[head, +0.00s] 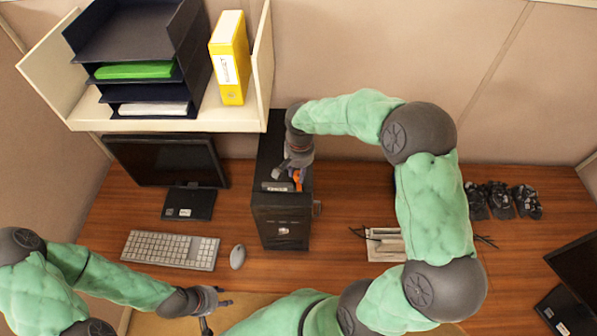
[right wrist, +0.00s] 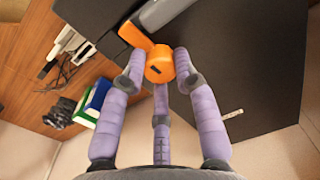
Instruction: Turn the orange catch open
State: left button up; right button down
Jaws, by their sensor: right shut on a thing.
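The orange catch (head: 297,179) is on top of the black computer tower (head: 281,221), mostly hidden by my right gripper in the head view. In the right wrist view the catch (right wrist: 160,66) has a round hub with a dark slot and an arm pointing to the upper left. My right gripper (head: 296,170) is shut on the hub. Its purple fingers (right wrist: 159,72) show on both sides of the hub and below it in the right wrist view. My left gripper (head: 219,309) is open and empty, low in the head view, in front of the mouse.
A monitor (head: 165,162), keyboard (head: 170,249) and mouse (head: 238,257) are left of the tower. A shelf (head: 170,125) with trays and a yellow binder (head: 229,58) hangs above. Several dark small items (head: 502,200) lie at the right. A second monitor (head: 580,262) stands at the right edge.

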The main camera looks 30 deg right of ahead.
jog(key=n+b, duration=0.1)
jog(key=n, duration=0.2)
jog(key=shift+f, duration=0.1)
jog(key=n+b, duration=0.1)
jog(key=n, duration=1.2)
jog(key=shift+n, duration=0.3)
jog(key=shift+g, duration=0.3)
jog(key=c, duration=0.9)
grip_release()
jog(key=shift+c, duration=0.2)
jog(key=shift+w, duration=0.1)
